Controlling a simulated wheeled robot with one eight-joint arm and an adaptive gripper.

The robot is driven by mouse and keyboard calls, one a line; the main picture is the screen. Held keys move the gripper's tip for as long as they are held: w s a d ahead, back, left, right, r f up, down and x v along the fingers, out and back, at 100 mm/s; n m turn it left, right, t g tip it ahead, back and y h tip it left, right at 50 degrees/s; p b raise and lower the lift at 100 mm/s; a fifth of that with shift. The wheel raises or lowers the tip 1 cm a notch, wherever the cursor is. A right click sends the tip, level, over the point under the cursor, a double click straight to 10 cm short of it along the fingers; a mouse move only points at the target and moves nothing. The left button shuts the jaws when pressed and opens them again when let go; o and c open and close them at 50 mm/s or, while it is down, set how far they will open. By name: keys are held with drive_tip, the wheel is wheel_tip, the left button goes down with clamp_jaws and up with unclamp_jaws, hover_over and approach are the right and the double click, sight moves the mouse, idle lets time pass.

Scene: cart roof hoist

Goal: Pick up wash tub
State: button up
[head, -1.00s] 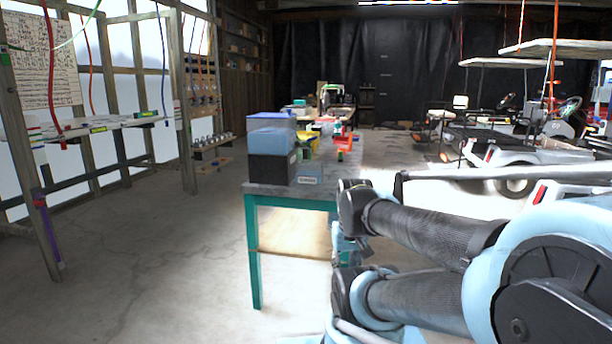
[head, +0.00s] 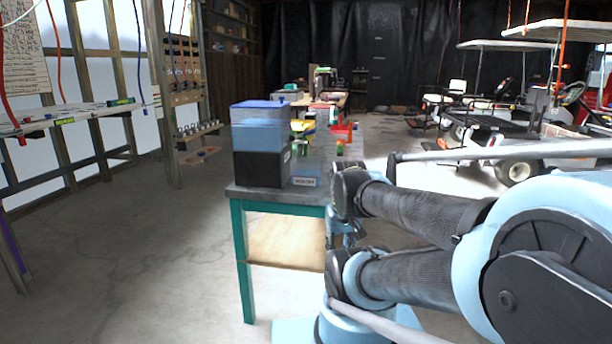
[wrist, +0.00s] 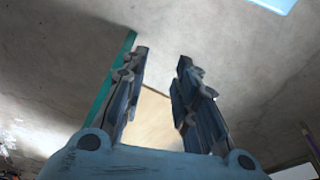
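A low grey tub (head: 306,170) with a white label on its front sits near the close end of a workbench (head: 270,193). The label seems to begin with "WASH", but its small print is hard to read. The tub is right of a black box (head: 256,169), and its inside cannot be made out. My gripper (wrist: 162,56) shows in the wrist view with its two fingers apart and nothing between them. It points towards the concrete floor and the bench's green frame (wrist: 112,82), away from the tub, which is not seen there.
A blue-lidded clear container (head: 259,127) stands on the black box. Yellow and red bins (head: 343,132) lie farther along the bench. Carts with roofs (head: 515,130) stand at the right. A wall shelf (head: 75,116) is at the left. The floor left of the bench is clear.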

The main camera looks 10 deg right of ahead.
drive_tip(key=w+r+n+y, duration=0.2)
drive_tip(key=w+r+n, duration=0.3)
drive_tip(key=w+r, duration=0.7)
drive_tip(key=w+r+n+y, duration=0.1)
drive_tip(key=w+r+n, duration=0.6)
drive_tip(key=w, duration=1)
drive_tip(key=w+d+r+n+y, duration=0.1)
drive_tip(key=w+d+r+n, duration=0.15)
drive_tip(key=w, duration=0.85)
approach(301, 184)
drive_tip(key=shift+w+f+g, duration=0.25)
drive_tip(key=shift+w+g, duration=0.15)
drive_tip(key=shift+w, duration=0.25)
drive_tip(key=shift+x, duration=2.9)
drive_tip(key=shift+s+d, duration=0.1)
clamp_jaws()
